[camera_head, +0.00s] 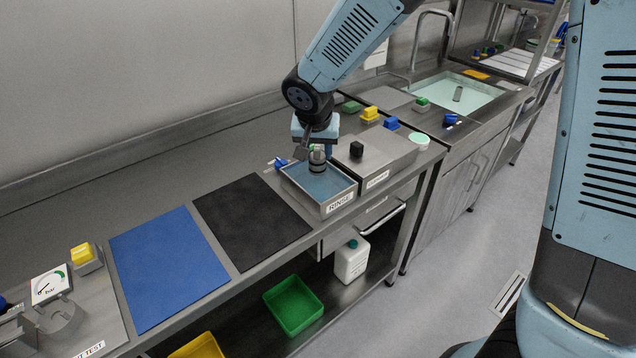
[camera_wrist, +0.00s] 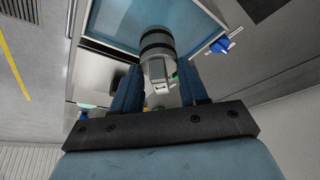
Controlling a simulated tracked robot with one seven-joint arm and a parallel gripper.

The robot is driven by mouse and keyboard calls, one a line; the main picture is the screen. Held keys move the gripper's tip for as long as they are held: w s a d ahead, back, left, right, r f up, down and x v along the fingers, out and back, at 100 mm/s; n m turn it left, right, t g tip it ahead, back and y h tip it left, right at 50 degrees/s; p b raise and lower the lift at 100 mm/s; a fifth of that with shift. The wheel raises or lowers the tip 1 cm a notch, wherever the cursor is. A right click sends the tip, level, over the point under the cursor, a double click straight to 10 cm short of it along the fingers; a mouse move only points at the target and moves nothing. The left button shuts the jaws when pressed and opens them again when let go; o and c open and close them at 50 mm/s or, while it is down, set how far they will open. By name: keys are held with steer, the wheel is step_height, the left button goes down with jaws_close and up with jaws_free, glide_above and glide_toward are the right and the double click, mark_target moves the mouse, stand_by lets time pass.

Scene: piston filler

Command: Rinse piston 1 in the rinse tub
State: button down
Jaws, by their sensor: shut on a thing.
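My gripper (camera_head: 311,149) is above the tub labelled RINSE (camera_head: 342,200), near its back edge. It is shut on a grey metal piston with dark bands, piston 1 (camera_head: 317,157). In the wrist view the piston (camera_wrist: 157,48) stands out between the two blue fingers (camera_wrist: 156,85), with the blue-grey water of the tub (camera_wrist: 112,22) behind it. The piston's lower end is over or at the water; I cannot tell how deep it reaches. The number on the piston is not readable.
A metal box with a black knob (camera_head: 356,150) stands right of the tub. A blue-handled valve (camera_head: 281,163) is at its left. A black mat (camera_head: 250,222) and a blue mat (camera_head: 168,268) lie left on the bench. A sink (camera_head: 462,92) is at the back right.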

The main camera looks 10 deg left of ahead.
mark_target(317, 148)
steer(key=shift+r, duration=2)
